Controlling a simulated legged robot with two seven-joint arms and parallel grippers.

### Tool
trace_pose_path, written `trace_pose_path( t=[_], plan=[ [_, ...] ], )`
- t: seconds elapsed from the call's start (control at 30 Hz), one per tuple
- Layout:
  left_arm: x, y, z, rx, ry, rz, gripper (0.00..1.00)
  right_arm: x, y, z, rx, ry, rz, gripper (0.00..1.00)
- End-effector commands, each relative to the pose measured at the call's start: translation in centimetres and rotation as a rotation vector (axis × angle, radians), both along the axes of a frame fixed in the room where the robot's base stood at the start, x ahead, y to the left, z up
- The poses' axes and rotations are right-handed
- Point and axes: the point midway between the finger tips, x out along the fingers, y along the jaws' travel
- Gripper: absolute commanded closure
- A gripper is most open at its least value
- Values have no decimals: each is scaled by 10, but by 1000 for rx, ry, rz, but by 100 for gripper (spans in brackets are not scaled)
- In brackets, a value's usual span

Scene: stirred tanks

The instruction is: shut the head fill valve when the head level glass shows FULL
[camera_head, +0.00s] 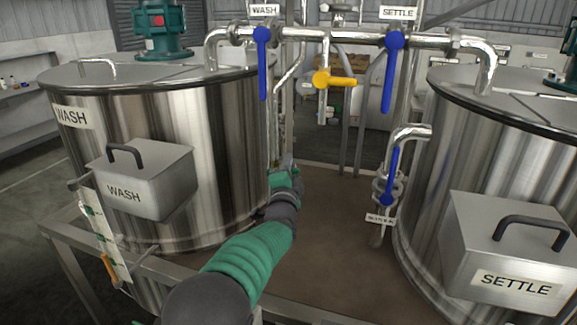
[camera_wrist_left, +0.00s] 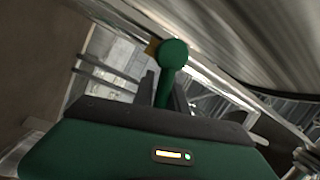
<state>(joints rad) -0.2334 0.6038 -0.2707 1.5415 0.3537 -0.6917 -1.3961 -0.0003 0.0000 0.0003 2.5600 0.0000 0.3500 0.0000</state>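My left arm reaches between the two steel tanks, and its gripper (camera_head: 285,168) is beside the right side of the WASH tank, by a thin vertical pipe. In the left wrist view a green lever with a round knob (camera_wrist_left: 173,55) stands straight in front of the gripper's palm. Its lower part is hidden by the gripper, and I cannot tell whether the fingers touch it. No label for the head fill valve is readable. My right gripper is out of view.
The WASH tank (camera_head: 190,125) stands left and the SETTLE tank (camera_head: 430,160) right. An overhead pipe carries blue levers (camera_head: 262,62) (camera_head: 392,68) and a yellow lever (camera_head: 335,80). Another blue lever (camera_head: 391,175) sits by the SETTLE tank. The brown deck (camera_head: 330,235) between them is clear.

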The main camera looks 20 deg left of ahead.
Motion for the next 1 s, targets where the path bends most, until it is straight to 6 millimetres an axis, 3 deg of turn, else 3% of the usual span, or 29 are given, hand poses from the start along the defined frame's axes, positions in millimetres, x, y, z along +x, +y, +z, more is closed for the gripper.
trace_pose_path(
  t=[0.13, 1.0],
  plan=[
    [0, 0, 0, -1, 0, -1, 100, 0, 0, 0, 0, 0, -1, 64],
    [0, 2, -4, -3, 6, 0, 100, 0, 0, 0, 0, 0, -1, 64]
  ],
)
